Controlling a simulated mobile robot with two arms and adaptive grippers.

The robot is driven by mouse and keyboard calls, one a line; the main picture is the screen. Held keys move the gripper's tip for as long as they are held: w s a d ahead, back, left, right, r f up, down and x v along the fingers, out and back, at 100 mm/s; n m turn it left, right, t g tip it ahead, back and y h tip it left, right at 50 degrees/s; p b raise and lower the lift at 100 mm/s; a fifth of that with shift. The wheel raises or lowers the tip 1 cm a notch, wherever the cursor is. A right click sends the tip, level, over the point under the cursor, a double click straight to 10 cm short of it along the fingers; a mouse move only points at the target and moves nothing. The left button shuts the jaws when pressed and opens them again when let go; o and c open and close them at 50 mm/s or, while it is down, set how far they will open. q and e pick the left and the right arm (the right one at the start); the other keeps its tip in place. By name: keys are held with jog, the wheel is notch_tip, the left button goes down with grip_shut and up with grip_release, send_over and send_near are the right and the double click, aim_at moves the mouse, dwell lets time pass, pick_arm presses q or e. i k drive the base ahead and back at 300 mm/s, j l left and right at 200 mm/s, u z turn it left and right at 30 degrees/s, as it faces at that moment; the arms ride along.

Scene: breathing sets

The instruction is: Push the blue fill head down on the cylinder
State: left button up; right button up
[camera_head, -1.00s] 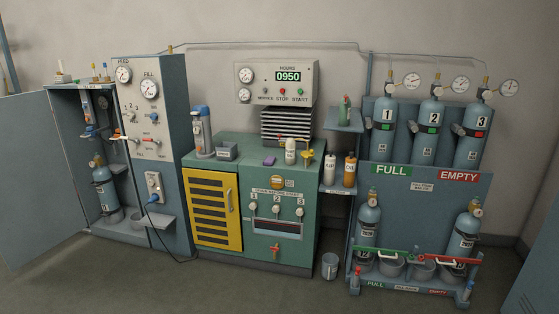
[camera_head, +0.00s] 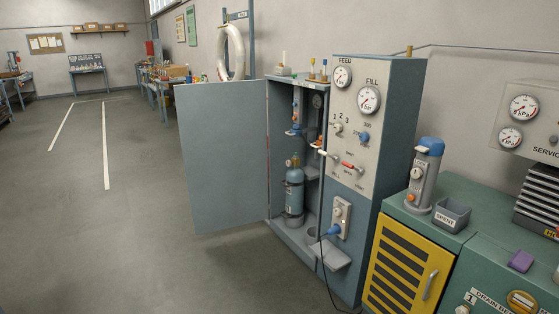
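The open fill cabinet (camera_head: 357,230) stands right of centre in the head view, its grey door (camera_head: 223,155) swung out to the left. Inside stands an upright blue-grey cylinder (camera_head: 294,195) with a brass-coloured valve on top. A small blue fill head (camera_head: 294,132) hangs above the cylinder, apart from it, with a gap between them. Details of the head are small. Neither of my grippers shows in the view.
A green bench (camera_head: 455,230) with a yellow louvred door (camera_head: 402,270) stands right of the cabinet. A small shelf (camera_head: 328,256) and a cable stick out at the cabinet's front. The floor (camera_head: 130,230) to the left is wide and clear.

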aim_at(295, 134)
jog(key=i+j+u, duration=0.15)
jog(key=i+u, duration=0.15)
jog(key=i, duration=0.45)
jog(key=i+u, duration=0.3)
jog(key=i, duration=0.45)
